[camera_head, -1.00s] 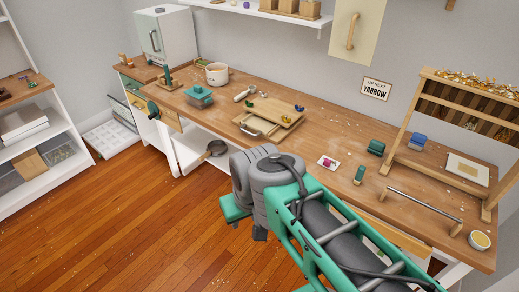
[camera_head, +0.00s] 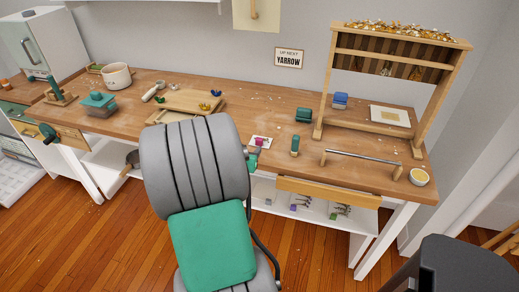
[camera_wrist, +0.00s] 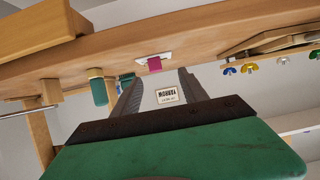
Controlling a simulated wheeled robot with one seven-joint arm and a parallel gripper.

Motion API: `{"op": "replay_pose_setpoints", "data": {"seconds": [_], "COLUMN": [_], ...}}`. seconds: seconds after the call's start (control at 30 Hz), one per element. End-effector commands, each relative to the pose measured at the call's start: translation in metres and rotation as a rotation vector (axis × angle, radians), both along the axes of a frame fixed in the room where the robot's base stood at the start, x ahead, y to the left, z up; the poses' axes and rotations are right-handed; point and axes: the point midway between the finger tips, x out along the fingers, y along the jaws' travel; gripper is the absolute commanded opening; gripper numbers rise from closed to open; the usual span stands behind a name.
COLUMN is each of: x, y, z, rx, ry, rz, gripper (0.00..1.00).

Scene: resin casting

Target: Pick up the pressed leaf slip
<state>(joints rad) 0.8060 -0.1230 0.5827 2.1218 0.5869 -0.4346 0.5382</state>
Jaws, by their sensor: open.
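A small white slip (camera_head: 265,138) with a magenta piece (camera_head: 258,142) on it lies near the front edge of the wooden bench (camera_head: 180,90); I take it for the pressed leaf slip, but its print is too small to tell. In the wrist view, which is upside down, the slip (camera_wrist: 140,57) and magenta piece (camera_wrist: 154,65) show just beyond my fingertips. My gripper (camera_wrist: 158,76) is open, its two dark fingers apart with nothing between them. In the head view my grey and green arm hides most of the gripper.
A green block (camera_head: 295,145) stands right of the slip, with a metal bar (camera_head: 362,156) beyond it. A wooden tray (camera_head: 190,102) with small coloured knobs lies left. A wooden rack (camera_head: 325,90) stands over a pale framed card (camera_head: 390,116).

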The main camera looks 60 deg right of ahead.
Motion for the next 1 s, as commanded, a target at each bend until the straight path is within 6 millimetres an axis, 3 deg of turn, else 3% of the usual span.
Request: {"op": "replay_pose_setpoints", "data": {"seconds": [0.1,0.53,0.8,1.0], "x": [-0.013,0.0,0.002,0.002], "y": [-0.02,-0.078,-0.081,-0.081], "z": [-0.006,-0.029,-0.031,-0.031], "rx": [-0.035,-0.035,-0.036,-0.036], "ry": [-0.009,-0.01,-0.01,-0.01], "rz": [-0.028,-0.029,-0.024,-0.024], "gripper": [0.51,0.51,0.5,0.34]}}
